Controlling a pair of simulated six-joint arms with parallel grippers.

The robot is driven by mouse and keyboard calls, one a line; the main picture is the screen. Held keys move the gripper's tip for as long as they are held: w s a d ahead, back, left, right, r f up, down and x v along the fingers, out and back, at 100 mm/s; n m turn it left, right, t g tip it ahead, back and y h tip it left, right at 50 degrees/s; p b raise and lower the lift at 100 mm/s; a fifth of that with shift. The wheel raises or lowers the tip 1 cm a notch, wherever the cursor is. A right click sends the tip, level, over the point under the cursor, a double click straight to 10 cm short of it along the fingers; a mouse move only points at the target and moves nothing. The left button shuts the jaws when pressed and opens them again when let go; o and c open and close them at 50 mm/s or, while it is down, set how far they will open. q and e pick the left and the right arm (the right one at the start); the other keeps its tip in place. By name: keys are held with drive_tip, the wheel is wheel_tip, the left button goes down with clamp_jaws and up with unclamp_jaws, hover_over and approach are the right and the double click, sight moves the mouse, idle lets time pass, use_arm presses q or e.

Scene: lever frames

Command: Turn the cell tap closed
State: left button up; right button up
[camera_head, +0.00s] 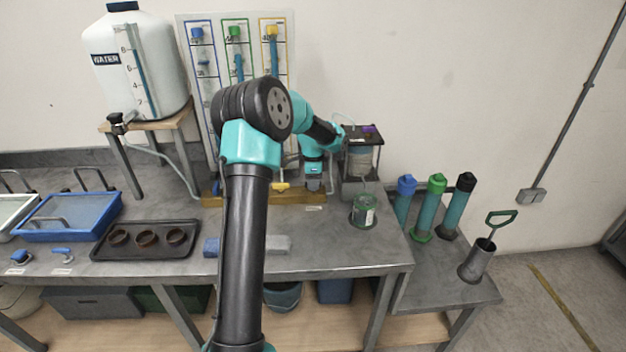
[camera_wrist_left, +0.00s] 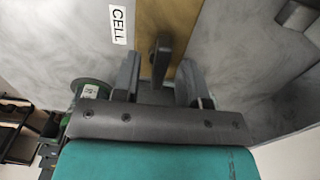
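The cell tap's dark grey lever (camera_wrist_left: 160,60) shows in the left wrist view, in front of a tan wooden strip (camera_wrist_left: 168,18) and beside a white CELL label (camera_wrist_left: 118,25). My left gripper (camera_wrist_left: 159,72) is open, one finger on each side of the lever, with a visible gap on both sides. In the head view my left gripper (camera_head: 313,180) points down at the right end of the wooden board, above the small label (camera_head: 314,208). The tap there is largely hidden by the gripper. My right gripper is not in view.
A yellow-handled tap (camera_head: 281,187) is just left of the gripper. A clear cell stand (camera_head: 361,160) is close on the right, with a green-rimmed container (camera_head: 363,212) in front. A water tank (camera_head: 135,60), dark tray (camera_head: 146,253) and blue tray (camera_head: 68,217) are left.

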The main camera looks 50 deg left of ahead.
use_arm(q)
wheel_tip(320, 180, up, 17)
drive_tip(key=shift+r, duration=0.2)
idle(0.5)
idle(0.3)
